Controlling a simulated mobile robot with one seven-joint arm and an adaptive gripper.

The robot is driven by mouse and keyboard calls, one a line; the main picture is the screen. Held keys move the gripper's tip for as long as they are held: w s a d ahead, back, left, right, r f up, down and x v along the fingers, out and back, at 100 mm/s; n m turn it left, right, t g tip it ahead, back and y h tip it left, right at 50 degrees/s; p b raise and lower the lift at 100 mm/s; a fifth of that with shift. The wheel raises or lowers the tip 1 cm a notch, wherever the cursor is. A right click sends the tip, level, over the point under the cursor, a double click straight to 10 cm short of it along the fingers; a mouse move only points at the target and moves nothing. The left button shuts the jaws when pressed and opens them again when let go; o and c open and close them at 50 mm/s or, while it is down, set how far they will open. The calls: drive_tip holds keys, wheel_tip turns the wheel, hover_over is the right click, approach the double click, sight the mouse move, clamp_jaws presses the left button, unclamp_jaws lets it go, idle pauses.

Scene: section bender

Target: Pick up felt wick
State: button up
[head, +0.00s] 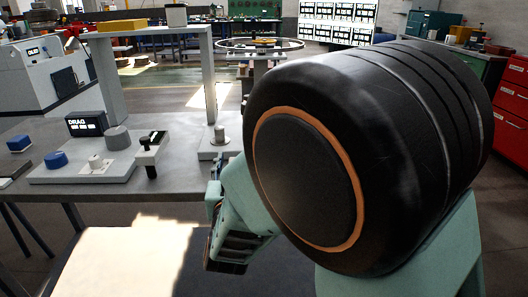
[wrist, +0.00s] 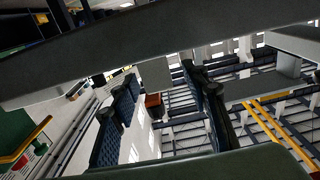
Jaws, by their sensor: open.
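I cannot make out the felt wick for certain in either view. Small parts stand on the grey bench (head: 185,180) in the head view: a pale fitting on a white square (head: 95,162), a black-handled piece on a pale block (head: 151,148) and a short grey post (head: 219,136). My gripper (head: 228,245) hangs low, in front of the bench's near edge, to the right of these parts and partly hidden by my arm. In the wrist view my gripper (wrist: 152,100) shows two dark padded fingers, apart, with nothing held between them.
A grey frame (head: 107,80) rises from the bench, carrying a yellow block (head: 122,25). A DRAG display (head: 86,123), a grey knob (head: 117,138) and blue caps (head: 55,159) stand at the left. Red drawers (head: 510,100) stand at the far right. My arm covers much of the right side.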

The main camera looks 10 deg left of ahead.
drive_tip(key=shift+w, duration=0.2)
drive_tip(key=c, duration=1)
drive_tip(key=shift+r, duration=0.15)
drive_tip(key=shift+c, duration=0.2)
